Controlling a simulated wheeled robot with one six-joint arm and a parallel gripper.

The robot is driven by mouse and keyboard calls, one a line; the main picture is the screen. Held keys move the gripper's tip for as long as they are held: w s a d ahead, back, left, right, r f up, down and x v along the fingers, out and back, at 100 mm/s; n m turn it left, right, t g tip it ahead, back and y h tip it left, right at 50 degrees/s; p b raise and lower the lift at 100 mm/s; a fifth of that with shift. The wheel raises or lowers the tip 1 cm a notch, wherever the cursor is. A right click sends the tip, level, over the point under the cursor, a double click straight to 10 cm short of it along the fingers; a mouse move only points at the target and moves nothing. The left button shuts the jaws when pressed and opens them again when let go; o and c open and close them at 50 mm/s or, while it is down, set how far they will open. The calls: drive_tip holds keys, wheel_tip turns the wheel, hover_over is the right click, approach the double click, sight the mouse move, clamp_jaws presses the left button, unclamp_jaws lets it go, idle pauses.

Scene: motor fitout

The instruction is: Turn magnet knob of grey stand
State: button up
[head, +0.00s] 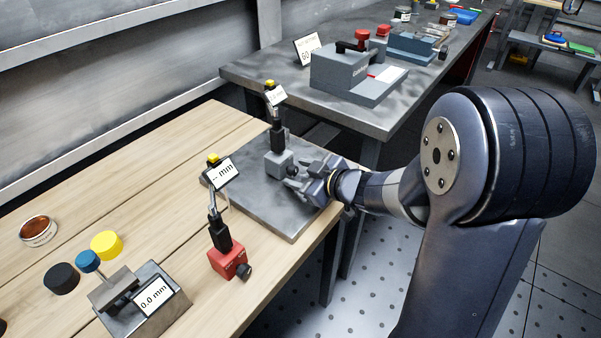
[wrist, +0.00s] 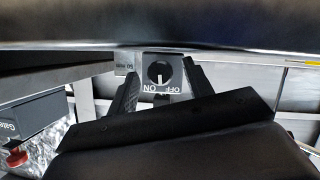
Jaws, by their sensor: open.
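The grey stand (head: 278,163) stands upright on the dark metal plate (head: 240,197), with a black post and a small yellow-topped display above it. My gripper (head: 299,178) is open at the stand's right side, with its fingers close to the base. In the wrist view the black magnet knob (wrist: 159,70) faces me on the stand's front, between my two dark fingers (wrist: 160,88). Whether the fingers touch the knob is unclear.
A grey block (head: 140,300) reading 0.0 mm is in front. A second bench (head: 240,72) behind holds a grey box (head: 345,75).

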drive_tip(key=p+v, duration=0.2)
drive_tip(key=v, duration=0.7)
drive_tip(key=shift+s+d+r, duration=0.1)
drive_tip(key=shift+d+r, duration=0.05)
drive_tip(key=shift+r, duration=0.1)
drive_tip(key=shift+s+d+r, duration=0.15)
drive_tip(key=shift+s+d, duration=0.2)
drive_tip(key=shift+s, duration=0.1)
drive_tip(key=shift+d+p, duration=0.1)
drive_tip(key=shift+p, duration=0.2)
